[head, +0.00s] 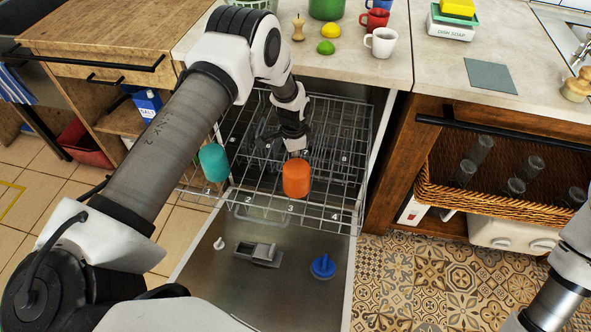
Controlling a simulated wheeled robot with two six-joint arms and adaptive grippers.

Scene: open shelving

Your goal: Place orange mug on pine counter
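The orange mug (296,179) stands in the wire rack (345,214) of the pulled-out dishwasher. My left gripper (297,147) reaches down from above, with its tip at the mug's far upper edge. Whether its fingers touch the mug or are open or shut is hidden by the angle. The pine counter is probably the wooden top (95,28) at the upper left, and its visible surface is bare. Part of my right arm shows at the lower right, with its gripper out of view.
A teal cup (213,162) sits at the rack's left. The pale counter behind holds a white mug (381,42), a red mug (375,20), a lemon (331,31) and a lime (326,47). A wicker basket (500,207) with glasses is at right.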

